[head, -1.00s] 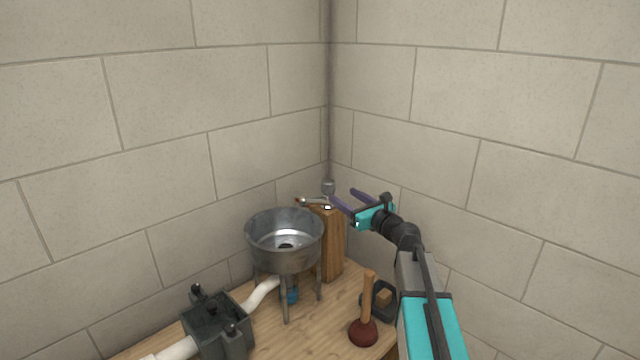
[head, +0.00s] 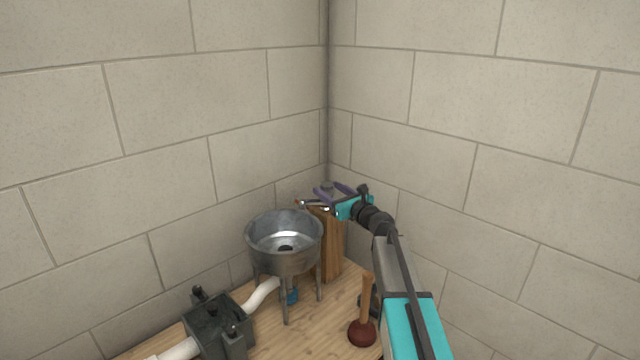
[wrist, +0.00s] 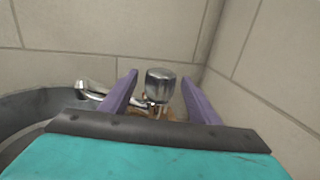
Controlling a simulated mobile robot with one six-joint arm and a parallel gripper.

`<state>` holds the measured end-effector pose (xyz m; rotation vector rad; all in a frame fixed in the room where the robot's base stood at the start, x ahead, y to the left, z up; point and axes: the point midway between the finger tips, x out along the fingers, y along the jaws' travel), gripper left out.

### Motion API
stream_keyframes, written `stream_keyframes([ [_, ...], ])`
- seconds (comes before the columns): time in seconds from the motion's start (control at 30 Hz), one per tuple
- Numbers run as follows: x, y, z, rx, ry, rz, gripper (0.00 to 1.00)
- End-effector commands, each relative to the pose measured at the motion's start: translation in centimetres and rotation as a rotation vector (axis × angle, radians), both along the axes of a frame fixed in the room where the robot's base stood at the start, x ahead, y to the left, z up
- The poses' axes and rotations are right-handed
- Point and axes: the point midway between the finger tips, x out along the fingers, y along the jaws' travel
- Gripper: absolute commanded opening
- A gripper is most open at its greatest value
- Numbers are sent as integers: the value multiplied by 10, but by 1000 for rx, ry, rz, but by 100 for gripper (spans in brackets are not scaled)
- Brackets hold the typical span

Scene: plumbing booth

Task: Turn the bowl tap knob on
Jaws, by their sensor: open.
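The bowl tap knob (wrist: 160,84) is a ribbed metal cylinder on top of the tap, seen in the wrist view between my two purple fingers. In the head view the knob (head: 327,187) is partly hidden by my fingers. The tap's spout (wrist: 93,90) points left over the metal bowl (head: 284,262). My gripper (wrist: 157,88) is open, with one finger on each side of the knob; I cannot tell whether either touches it. In the head view my gripper (head: 334,190) is at the tap, above the wooden post (head: 332,245).
A plunger (head: 364,320) stands on the wooden bench (head: 305,335), below my arm. A dark box-like fixture (head: 217,322) with white pipe (head: 262,293) is left of the bowl. Two block walls (head: 420,120) meet close behind the tap.

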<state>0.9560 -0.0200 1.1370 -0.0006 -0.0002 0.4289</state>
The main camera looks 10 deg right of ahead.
Motion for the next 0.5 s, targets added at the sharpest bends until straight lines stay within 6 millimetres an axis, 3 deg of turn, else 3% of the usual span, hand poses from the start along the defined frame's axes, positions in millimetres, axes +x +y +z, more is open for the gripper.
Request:
stream_keyframes([
  [0.5,43,20,1,0,0,1,56],
])
